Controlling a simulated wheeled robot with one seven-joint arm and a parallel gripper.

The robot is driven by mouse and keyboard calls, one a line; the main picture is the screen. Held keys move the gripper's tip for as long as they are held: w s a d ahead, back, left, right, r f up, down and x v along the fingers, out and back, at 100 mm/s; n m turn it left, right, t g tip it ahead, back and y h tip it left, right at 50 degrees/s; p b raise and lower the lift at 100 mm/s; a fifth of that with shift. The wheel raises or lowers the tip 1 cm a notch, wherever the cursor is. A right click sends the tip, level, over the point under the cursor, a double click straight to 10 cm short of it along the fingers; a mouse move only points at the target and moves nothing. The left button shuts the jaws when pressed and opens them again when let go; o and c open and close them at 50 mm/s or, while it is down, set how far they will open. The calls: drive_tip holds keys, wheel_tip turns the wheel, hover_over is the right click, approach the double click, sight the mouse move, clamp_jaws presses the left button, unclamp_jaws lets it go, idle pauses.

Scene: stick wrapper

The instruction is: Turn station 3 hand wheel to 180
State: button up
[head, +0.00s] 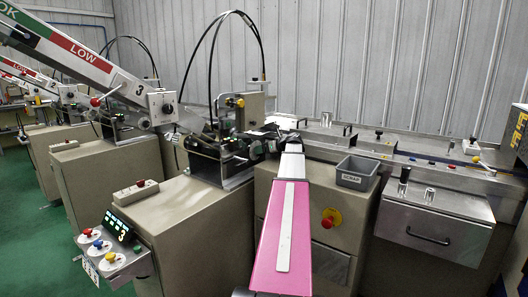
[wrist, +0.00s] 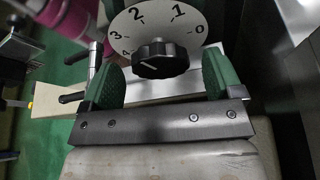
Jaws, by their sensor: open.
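In the wrist view my gripper (wrist: 160,78) is open, with a green pad on each side. A black knob (wrist: 160,58) on a round white dial (wrist: 127,20) numbered 0 to 4 shows between and just beyond the pads. Contact with the pads cannot be told. A silver handle (wrist: 94,58) with a dark grip stands by the left pad. In the head view station 3 has an inclined feeder (head: 85,62) marked 3 and a cabinet (head: 195,215). Which part is its hand wheel, and its angle, I cannot make out. My gripper is not clear in the head view.
A control panel (head: 113,255) with knobs and a lit 3 is on the cabinet's front left. A grey scrap bin (head: 357,173) and a red stop button (head: 329,221) are right of my pink arm. A metal wall stands behind. Green floor is free at left.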

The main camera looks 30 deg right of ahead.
drive_tip(key=c, duration=0.9)
drive_tip(key=shift+a+n+h, duration=0.2)
drive_tip(key=shift+n+h, duration=0.5)
drive_tip(key=shift+n, duration=0.4)
drive_tip(key=shift+c, duration=0.2)
drive_tip(key=o, duration=0.9)
drive_tip(key=shift+o, duration=0.2)
drive_tip(key=shift+s+t, duration=0.1)
drive_tip(key=shift+t, duration=0.2)
drive_tip(key=v, duration=1)
drive_tip(key=shift+s+d+r, duration=0.15)
drive_tip(key=shift+s, duration=0.15)
